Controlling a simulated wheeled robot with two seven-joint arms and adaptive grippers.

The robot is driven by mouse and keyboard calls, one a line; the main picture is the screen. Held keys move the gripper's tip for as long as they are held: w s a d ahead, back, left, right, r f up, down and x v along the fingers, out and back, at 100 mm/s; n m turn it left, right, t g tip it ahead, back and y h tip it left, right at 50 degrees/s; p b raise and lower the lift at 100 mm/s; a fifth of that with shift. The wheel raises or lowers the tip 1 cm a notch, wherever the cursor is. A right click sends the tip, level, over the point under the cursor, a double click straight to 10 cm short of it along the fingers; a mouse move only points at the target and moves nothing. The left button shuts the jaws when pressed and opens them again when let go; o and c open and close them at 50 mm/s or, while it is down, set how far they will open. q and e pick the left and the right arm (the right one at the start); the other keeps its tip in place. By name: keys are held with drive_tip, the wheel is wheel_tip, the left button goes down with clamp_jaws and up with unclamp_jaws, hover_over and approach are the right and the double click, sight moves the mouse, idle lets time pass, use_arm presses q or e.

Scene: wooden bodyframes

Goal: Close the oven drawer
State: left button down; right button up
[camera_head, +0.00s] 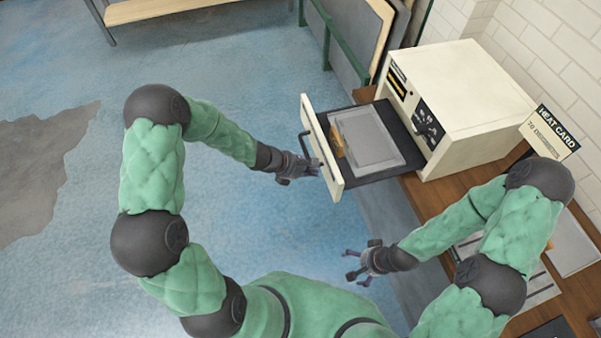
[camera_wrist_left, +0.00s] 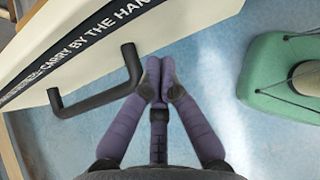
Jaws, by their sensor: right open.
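The oven (camera_head: 465,100) is a cream box on a wooden bench. Its drawer is pulled out, with a cream front panel (camera_head: 334,168) and a dark handle (camera_head: 304,147). A grey tray (camera_head: 372,150) with a small brown item lies in the drawer. My left gripper (camera_head: 314,168) is at the outer side of the drawer front. In the left wrist view its purple fingertips (camera_wrist_left: 158,72) are together, beside the right end of the handle (camera_wrist_left: 95,98), with nothing seen between them. Whether a finger touches the handle is unclear. My right gripper (camera_head: 356,267) is open and empty, below the drawer.
A "HEAT CARD" sign (camera_head: 550,133) stands right of the oven on the bench. A white brick wall is behind. Panels in a green rack (camera_head: 350,40) stand beyond the oven. The blue floor (camera_head: 240,80) left of the drawer is clear.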

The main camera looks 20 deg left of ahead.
use_arm(q)
drive_tip(key=shift+w+d, duration=0.4)
drive_tip(key=shift+d, duration=0.25)
drive_tip(key=shift+d, duration=0.1)
use_arm(e)
drive_tip(key=shift+f, duration=0.1)
